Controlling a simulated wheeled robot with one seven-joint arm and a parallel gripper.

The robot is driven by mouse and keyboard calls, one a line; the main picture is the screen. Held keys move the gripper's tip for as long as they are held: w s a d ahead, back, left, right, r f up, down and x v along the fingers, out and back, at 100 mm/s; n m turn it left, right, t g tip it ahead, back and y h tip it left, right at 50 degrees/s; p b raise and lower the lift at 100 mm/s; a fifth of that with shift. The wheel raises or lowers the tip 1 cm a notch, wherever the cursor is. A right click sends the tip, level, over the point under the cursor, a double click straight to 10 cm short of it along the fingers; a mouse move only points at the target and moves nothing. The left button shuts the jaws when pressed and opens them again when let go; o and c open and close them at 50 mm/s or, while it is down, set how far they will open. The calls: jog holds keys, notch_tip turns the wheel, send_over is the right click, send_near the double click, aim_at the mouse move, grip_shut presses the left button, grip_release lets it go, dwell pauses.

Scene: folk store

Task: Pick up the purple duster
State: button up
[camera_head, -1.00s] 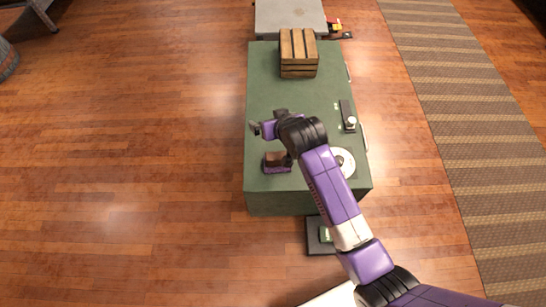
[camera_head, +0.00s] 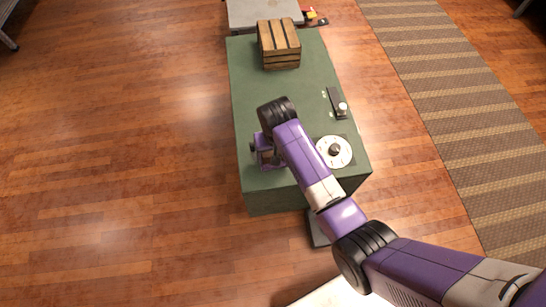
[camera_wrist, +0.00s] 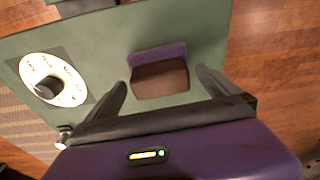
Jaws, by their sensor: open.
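The purple duster (camera_wrist: 158,53), a small block with a purple strip and a brown face, lies on the green cabinet top in the wrist view. My gripper (camera_wrist: 161,77) is open there, with one dark finger to the left of the duster and one to the right. The duster appears between the fingertips, but I cannot tell the height gap. In the head view my gripper (camera_head: 264,152) is over the near left part of the cabinet, and the arm and gripper mostly hide the duster.
The green cabinet (camera_head: 255,85) carries a wooden crate (camera_head: 279,45) at its far end. A white round dial (camera_head: 341,152) sits right of my gripper, also seen in the wrist view (camera_wrist: 66,72). A dark lever piece (camera_head: 337,103) is farther back. Wooden floor lies around.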

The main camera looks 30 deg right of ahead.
jog(key=shift+w+f+b, duration=0.15)
jog(key=shift+f+b, duration=0.05)
jog(key=shift+f, duration=0.6)
jog(key=shift+w+f+b, duration=0.1)
jog(key=shift+f+b, duration=0.1)
jog(key=shift+f, duration=0.55)
jog(key=shift+c, duration=0.2)
jog(key=c, duration=1.2)
jog(key=shift+c, duration=0.2)
jog(key=shift+r, duration=0.15)
notch_tip(320, 180, up, 20)
jog(key=p, duration=0.6)
